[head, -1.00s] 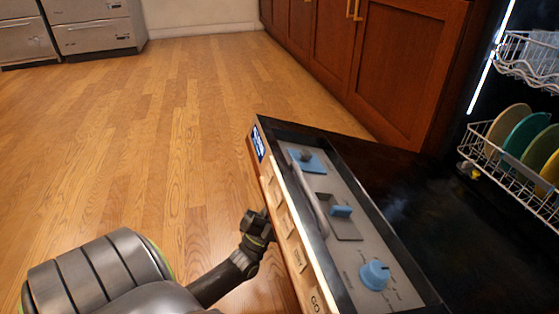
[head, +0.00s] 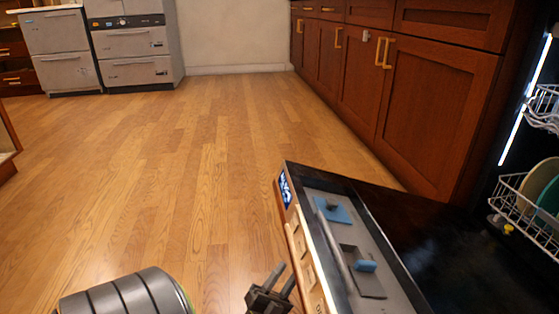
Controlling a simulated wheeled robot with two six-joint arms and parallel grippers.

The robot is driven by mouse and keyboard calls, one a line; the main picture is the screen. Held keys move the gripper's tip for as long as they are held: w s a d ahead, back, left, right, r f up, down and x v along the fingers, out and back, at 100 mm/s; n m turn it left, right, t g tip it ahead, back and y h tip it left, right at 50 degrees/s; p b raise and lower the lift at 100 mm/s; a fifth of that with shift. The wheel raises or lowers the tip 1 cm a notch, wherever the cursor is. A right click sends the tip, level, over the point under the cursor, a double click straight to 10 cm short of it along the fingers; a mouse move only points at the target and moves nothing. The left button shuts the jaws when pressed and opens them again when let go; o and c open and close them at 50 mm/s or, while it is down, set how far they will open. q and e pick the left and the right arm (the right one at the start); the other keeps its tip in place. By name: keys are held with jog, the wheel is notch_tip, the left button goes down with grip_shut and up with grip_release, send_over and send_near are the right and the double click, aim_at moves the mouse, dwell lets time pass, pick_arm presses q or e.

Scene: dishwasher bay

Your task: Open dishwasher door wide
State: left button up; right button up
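The dishwasher door (head: 415,230) is swung far down, its dark inner face tilted upward at the right. My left gripper (head: 281,279) is at the bottom centre, just left of the panel's edge. Its two fingers are spread apart with nothing between them, and it looks apart from the door. My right gripper is not in view.
The dishwasher's lower rack (head: 525,220) holds plates at the right edge. Wooden cabinets (head: 437,95) line the right side behind the door. Grey drawer units (head: 133,55) stand at the far left. The wooden floor left of the door is clear.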

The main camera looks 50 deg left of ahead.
pick_arm(q)
jog(key=v, duration=0.3)
jog(key=shift+s+f, duration=0.2)
dwell(0.5)
